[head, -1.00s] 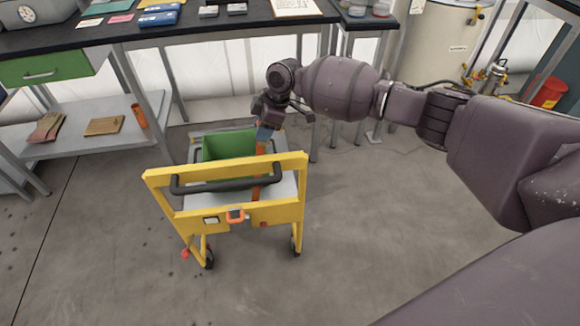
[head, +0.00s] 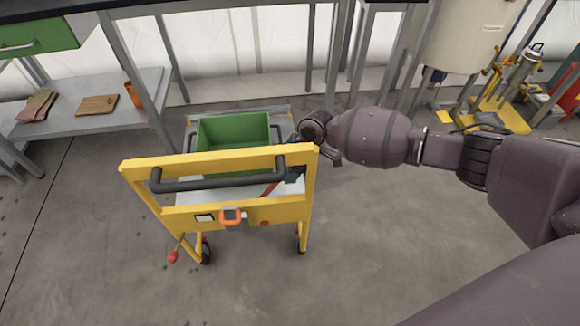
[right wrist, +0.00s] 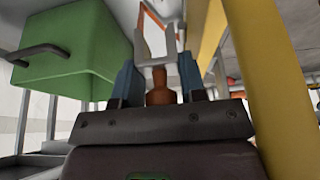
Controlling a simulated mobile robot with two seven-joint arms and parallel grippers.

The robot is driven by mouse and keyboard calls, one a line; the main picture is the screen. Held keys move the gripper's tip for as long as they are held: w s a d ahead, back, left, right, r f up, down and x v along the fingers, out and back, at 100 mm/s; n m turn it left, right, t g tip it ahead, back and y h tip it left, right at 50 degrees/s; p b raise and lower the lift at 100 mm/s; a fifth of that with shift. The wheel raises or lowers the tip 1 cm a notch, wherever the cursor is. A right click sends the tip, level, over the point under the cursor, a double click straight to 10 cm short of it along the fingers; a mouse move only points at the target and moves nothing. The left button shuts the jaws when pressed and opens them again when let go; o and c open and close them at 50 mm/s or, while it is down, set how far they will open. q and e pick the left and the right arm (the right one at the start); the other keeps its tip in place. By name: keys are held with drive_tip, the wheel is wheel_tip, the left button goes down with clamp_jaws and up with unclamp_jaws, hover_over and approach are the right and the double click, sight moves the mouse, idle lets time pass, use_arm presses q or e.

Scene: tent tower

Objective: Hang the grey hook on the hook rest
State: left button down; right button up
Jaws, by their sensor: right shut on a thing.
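My right gripper (head: 292,174) is low over the right side of the yellow-framed trolley, behind its push bar and partly hidden by it. In the right wrist view the blue fingers (right wrist: 160,84) are closed around a round orange-brown grip. A grey forked part (right wrist: 157,58) sits just beyond the grip; this looks like the grey hook, but its full shape is unclear. In the head view an orange-brown length (head: 270,188) slants down-left from the fingers behind the push bar. I cannot make out the hook rest for certain. My left gripper is out of view.
The yellow trolley frame (head: 135,169) stands close to my right gripper, with a dark handle (head: 215,184) across it. A green bin (head: 235,128) stands on the trolley, left of the gripper. A workbench with a lower shelf (head: 75,112) is behind. Floor (head: 390,240) at right is clear.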

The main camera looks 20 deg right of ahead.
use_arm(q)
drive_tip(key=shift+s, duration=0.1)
use_arm(e)
drive_tip(key=shift+f, duration=0.35)
drive_tip(key=shift+f+b, duration=0.4)
drive_tip(key=shift+f, duration=0.25)
drive_tip(key=shift+f+b, duration=0.6)
drive_tip(key=shift+f, duration=0.75)
drive_tip(key=shift+f+b, duration=0.35)
drive_tip(key=shift+f, duration=0.95)
drive_tip(key=shift+s+f+b, duration=0.1)
drive_tip(key=shift+f+b, duration=0.6)
drive_tip(key=shift+f, duration=0.8)
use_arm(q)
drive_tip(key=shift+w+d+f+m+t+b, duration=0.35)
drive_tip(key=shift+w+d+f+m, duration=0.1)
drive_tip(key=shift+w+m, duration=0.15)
use_arm(e)
drive_tip(key=shift+f, duration=0.25)
